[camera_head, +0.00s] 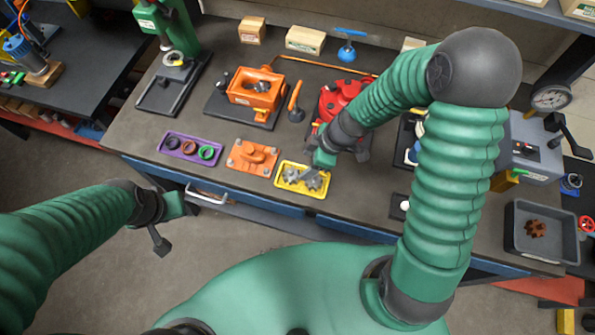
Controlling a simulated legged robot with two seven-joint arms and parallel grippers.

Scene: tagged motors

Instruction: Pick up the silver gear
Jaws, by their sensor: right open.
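Two silver gears, a left one (291,174) and a right one (314,182), lie in a small yellow tray (282,185) near the front edge of the workbench. My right gripper (311,172) is open, reaching down from the right over the tray, close above the right gear and partly covering it. I cannot tell whether its fingers touch the gear. My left gripper (166,229) hangs in front of the bench at the left, away from the tray; its jaws are not clear enough to judge.
A red motor (335,103) stands behind. A grey bin (545,246) with a brown gear (536,229) is at the right. Bare bench (345,202) shows right of the yellow tray.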

